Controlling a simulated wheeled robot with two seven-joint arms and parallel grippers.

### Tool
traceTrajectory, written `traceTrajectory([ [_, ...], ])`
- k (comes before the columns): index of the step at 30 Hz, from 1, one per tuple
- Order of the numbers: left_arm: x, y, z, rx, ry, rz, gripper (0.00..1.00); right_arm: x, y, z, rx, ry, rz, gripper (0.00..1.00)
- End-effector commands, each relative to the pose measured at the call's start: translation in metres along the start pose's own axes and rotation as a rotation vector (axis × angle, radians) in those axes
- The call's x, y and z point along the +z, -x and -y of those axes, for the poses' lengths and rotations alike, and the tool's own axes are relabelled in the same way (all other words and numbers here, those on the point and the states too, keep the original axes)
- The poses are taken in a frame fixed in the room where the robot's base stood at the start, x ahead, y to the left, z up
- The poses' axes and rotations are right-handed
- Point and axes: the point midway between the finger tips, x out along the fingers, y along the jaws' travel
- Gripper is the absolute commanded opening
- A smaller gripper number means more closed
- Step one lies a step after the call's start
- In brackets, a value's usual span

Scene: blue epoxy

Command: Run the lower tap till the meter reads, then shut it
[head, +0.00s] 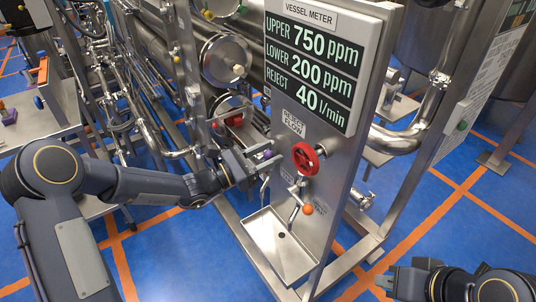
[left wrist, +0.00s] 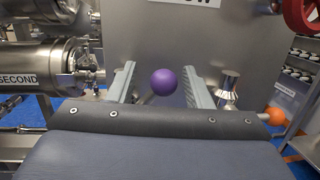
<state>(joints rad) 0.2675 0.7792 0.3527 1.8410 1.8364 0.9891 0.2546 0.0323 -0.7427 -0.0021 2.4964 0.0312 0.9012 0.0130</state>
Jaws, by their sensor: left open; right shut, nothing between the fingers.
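The vessel meter (head: 312,62) on the steel panel reads UPPER 750 ppm, LOWER 200 ppm, REJECT 40 l/min. Below it are a red handwheel (head: 305,159), a tap lever with a purple ball (head: 268,154) and one with an orange ball (head: 308,210). My left gripper (head: 262,161) is open at the purple ball. In the left wrist view the purple ball (left wrist: 164,82) shows between the spread fingers, with a gap on each side. The orange ball (left wrist: 276,116) is to the right there. My right gripper (head: 387,281) is shut and empty at the bottom right, away from the panel.
A steel drip tray (head: 262,252) sits under the taps. Pipes and vessels crowd the left and back. A steel frame post (head: 442,130) stands right of the panel. Blue floor (head: 455,225) with orange lines is clear at the right.

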Motion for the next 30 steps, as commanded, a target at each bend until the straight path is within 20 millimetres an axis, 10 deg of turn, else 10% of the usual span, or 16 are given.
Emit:
traceTrajectory([
  [12,-0.002,0.065,0.000,0.003,0.000,-0.004,0.46,0.005,-0.010,-0.005,0.000,0.000,0.000,0.00],
  [23,-0.001,0.074,0.000,0.001,0.002,-0.003,0.46,0.005,-0.011,-0.005,0.000,0.000,0.000,0.00],
  [30,-0.007,0.082,0.030,0.060,0.306,0.032,0.18,-0.004,0.009,0.004,0.000,0.000,0.000,0.00],
])
